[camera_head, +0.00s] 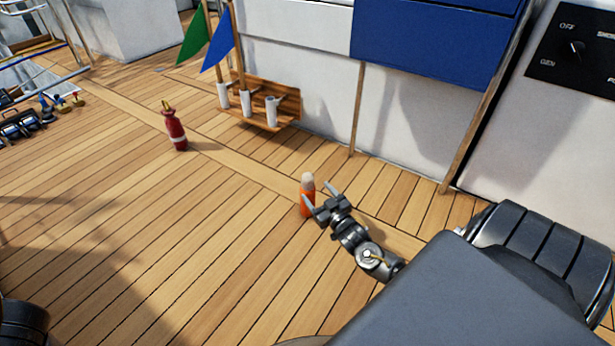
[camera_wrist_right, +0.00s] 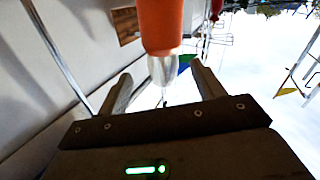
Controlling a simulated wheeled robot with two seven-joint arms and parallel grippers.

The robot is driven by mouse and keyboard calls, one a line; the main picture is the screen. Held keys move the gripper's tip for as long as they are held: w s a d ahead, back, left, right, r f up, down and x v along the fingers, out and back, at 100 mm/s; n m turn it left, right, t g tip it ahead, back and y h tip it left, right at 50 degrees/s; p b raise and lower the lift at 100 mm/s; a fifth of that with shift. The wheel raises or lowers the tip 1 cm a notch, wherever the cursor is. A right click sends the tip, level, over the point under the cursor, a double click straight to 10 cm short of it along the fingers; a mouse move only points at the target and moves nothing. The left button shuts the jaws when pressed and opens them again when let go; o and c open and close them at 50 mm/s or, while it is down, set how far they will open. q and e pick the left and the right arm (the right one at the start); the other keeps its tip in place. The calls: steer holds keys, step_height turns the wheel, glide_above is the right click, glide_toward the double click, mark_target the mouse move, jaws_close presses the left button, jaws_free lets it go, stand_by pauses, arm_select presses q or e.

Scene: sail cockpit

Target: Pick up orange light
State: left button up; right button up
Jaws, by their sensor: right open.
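The orange light (camera_head: 307,199) stands upright on the wooden deck in the head view, with a pale, rounded top. My right gripper (camera_head: 320,201) is open right beside it, with its fingertips at the light's right side. In the right wrist view the orange body of the light (camera_wrist_right: 160,22) and its clear lens end appear beyond and between the two open fingers of my right gripper (camera_wrist_right: 163,85). I cannot tell whether the fingers touch it. My left gripper is not visible.
A red bottle-like extinguisher (camera_head: 176,130) stands on the deck at the left. A wooden rack (camera_head: 285,105) with white holders and green and blue flags (camera_head: 216,42) is against the white wall. Gear lies at far left. The deck around the light is mostly clear.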

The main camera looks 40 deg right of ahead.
mark_target(311, 187)
steer(key=shift+w+d, duration=0.1)
steer(key=shift+w, duration=0.35)
steer(key=w+b, duration=0.4)
steer(key=shift+w+r, duration=0.1)
steer(key=shift+w+d+b, duration=0.1)
steer(key=shift+w+b, duration=0.2)
steer(key=shift+b, duration=0.05)
steer(key=shift+w+r, duration=0.15)
steer(key=shift+r, duration=0.05)
jaws_close()
